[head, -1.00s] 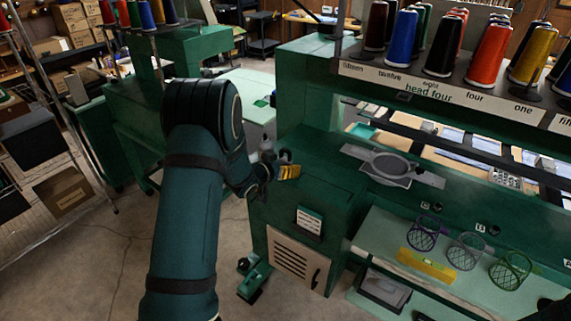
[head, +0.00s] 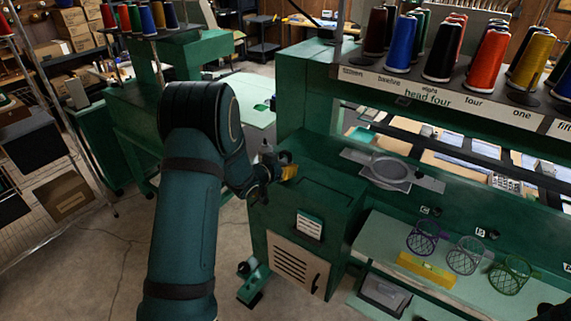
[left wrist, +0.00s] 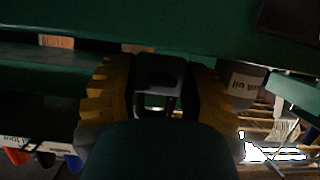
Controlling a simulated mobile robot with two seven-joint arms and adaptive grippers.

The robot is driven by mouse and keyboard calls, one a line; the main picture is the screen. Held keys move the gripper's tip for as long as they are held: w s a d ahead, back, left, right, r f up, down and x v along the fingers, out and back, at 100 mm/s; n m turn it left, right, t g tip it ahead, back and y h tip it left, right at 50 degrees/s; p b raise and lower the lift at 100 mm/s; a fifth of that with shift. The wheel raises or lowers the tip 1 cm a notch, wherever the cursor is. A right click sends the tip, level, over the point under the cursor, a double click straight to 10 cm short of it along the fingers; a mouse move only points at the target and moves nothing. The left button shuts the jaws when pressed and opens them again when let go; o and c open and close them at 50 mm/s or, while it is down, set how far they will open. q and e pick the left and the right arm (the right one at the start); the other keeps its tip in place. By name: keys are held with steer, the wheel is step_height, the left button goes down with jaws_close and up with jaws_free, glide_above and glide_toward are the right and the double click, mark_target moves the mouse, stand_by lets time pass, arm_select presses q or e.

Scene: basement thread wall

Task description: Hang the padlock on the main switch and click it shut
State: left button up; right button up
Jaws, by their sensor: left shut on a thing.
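My left gripper (head: 287,172) is by the left edge of the green machine cabinet (head: 325,197), level with its top. In the left wrist view its ridged yellow fingers (left wrist: 158,88) are shut on a dark grey thing, which looks like the padlock (left wrist: 158,70). A light gap shows below the grey part, perhaps through the shackle; whether the shackle is open is too dark to tell. A rounded dark shape covers the lower middle of that view. I cannot make out the main switch in either view.
The cabinet front has a white label (head: 309,226) and a vented panel (head: 297,265). Thread cones (head: 440,50) stand above. Open floor lies left of the cabinet.

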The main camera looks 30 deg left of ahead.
arm_select(q)
steer(key=shift+r+p, duration=1)
steer(key=shift+r, duration=1.05)
steer(key=shift+f, duration=0.15)
